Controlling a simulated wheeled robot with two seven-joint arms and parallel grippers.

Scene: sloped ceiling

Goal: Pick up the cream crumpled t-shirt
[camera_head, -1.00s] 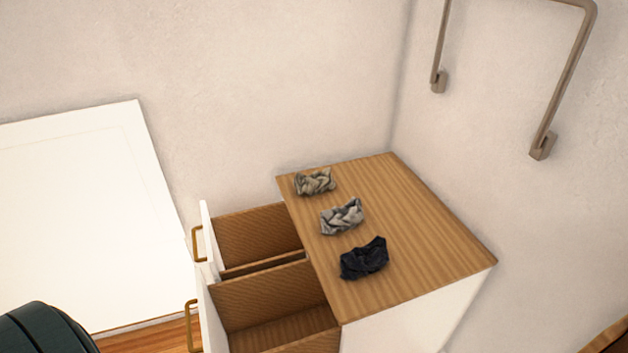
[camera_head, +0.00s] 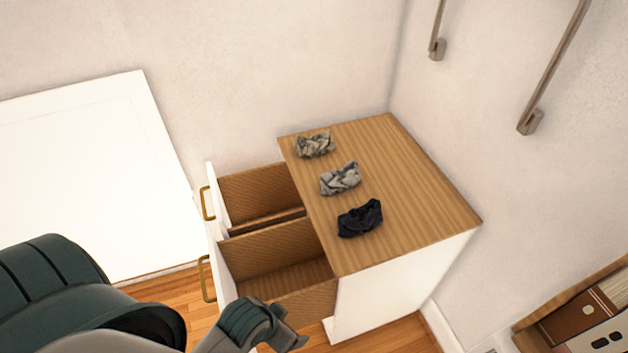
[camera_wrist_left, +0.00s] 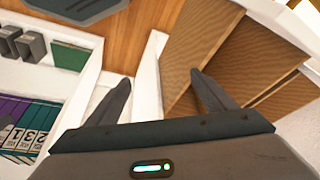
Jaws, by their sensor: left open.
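Three crumpled garments lie in a row on the wooden top of a white dresser (camera_head: 415,195) in the head view. The farthest, a beige-cream crumpled cloth (camera_head: 315,145), best fits the cream t-shirt. A grey one (camera_head: 340,179) is in the middle and a dark navy one (camera_head: 360,218) is nearest. My left arm comes in at the lower left, low beside the dresser's open drawers. In the left wrist view my left gripper (camera_wrist_left: 160,85) is open and empty, with its fingers spread. No garment shows there. My right gripper is not in view.
Two open drawers (camera_head: 285,260) with brass handles jut out left of the dresser. A white panel (camera_head: 80,170) stands against the wall at left. Metal rails (camera_head: 545,90) are on the right wall. A bookshelf (camera_head: 590,310) stands at lower right. The dresser top's right side is clear.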

